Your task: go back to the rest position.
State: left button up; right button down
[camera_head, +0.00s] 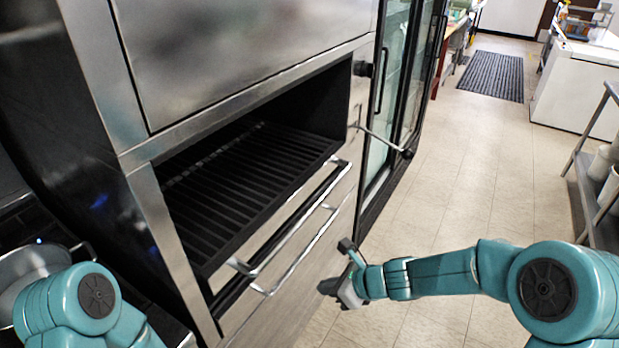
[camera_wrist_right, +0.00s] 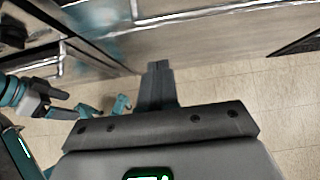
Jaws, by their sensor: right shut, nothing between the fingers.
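My right gripper (camera_head: 340,288) hangs over the floor in the head view, just right of the steel oven's lower front and apart from its bar handle. It is shut and empty.
The steel oven (camera_head: 130,150) stands on the left, with an open slot, a dark slatted rack (camera_head: 250,170) and a protruding bar handle (camera_head: 300,250). A glass-door cabinet (camera_head: 395,90) stands beyond. Tiled floor (camera_head: 450,180) is clear toward a dark mat (camera_head: 492,76). A metal shelf (camera_head: 590,200) stands right.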

jog(key=s+d+f+n+g+h, duration=0.2)
jog(key=s+d+f+n, duration=0.1)
jog(key=s+f+n, duration=0.6)
jog(key=s+d+f+n+g+h, duration=0.1)
jog(key=s+d+f+n+g, duration=0.1)
jog(key=s+f+n, duration=0.7)
jog(key=s+d+n, duration=0.1)
jog(key=s+n, duration=0.3)
jog(key=s, duration=0.2)
jog(key=shift+s+d+f+g+h, duration=0.15)
jog(key=shift+s+f+g+h, duration=0.15)
jog(key=shift+h, duration=0.1)
